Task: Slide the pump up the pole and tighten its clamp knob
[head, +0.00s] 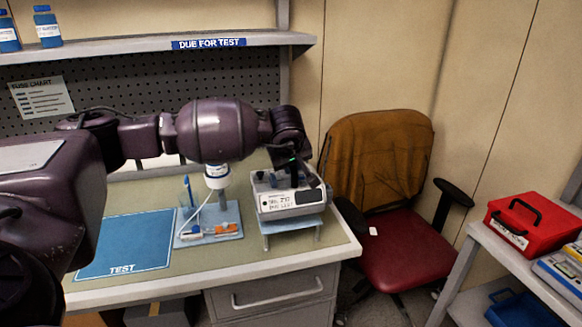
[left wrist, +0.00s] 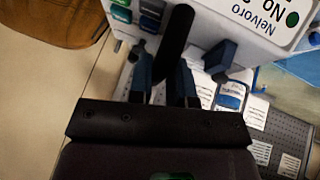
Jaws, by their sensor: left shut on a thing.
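A white and grey boxed device (head: 290,199) with a printed label stands on a small raised stand at the right end of the desk. It fills the top of the left wrist view (left wrist: 232,22), where its label reads "Nelvoro". My left gripper (head: 301,172) reaches down onto its top right side. In the left wrist view its fingers (left wrist: 163,78) are shut on a black bar (left wrist: 177,35) at the device. I cannot make out a clamp knob. My right gripper is out of view.
A blue mat marked TEST (head: 125,246) lies left on the desk (head: 230,278). A chair (head: 405,245) with a brown jacket stands right of the desk. A red case (head: 530,226) sits on a side shelf. The "DUE FOR TEST" shelf (head: 130,44) is above.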

